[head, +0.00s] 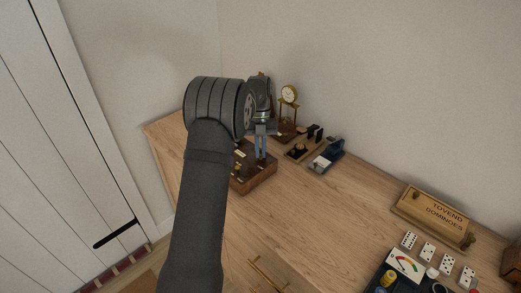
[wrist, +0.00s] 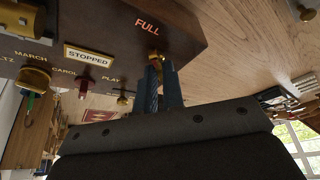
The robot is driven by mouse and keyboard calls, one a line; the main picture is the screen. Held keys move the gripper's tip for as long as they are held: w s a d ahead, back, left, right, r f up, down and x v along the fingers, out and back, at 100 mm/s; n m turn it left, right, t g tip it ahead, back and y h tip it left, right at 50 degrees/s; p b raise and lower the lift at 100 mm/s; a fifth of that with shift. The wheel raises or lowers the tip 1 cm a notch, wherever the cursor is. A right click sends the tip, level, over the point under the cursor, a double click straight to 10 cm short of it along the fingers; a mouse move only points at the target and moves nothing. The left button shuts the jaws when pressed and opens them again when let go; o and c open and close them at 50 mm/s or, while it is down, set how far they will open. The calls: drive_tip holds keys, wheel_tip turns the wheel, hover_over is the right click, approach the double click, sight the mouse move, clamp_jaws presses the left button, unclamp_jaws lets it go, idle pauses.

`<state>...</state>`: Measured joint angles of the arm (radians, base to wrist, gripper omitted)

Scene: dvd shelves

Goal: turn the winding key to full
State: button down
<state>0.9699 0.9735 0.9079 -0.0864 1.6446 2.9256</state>
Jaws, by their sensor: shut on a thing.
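A dark wooden music box (head: 258,180) stands on the wooden top at the back left. In the wrist view the box (wrist: 195,28) shows a red FULL mark (wrist: 147,26) and a STOPPED plate (wrist: 88,56). The small brass winding key (wrist: 154,56) is at the box's edge just below FULL. My gripper (wrist: 157,68) is shut on it, and the fingers hide most of its shape. In the head view my gripper (head: 260,156) points down at the box, and the key cannot be made out there.
A brass clock (head: 289,96) stands behind the box. A dark tray (head: 304,144) and a small blue device (head: 328,156) are to its right. The middle of the top is clear.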

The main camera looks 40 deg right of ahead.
idle(0.3)
drive_tip(key=c, duration=1.5)
unclamp_jaws()
drive_tip(key=shift+c, duration=0.2)
drive_tip(key=v, duration=1.2)
drive_tip(key=shift+s, duration=0.1)
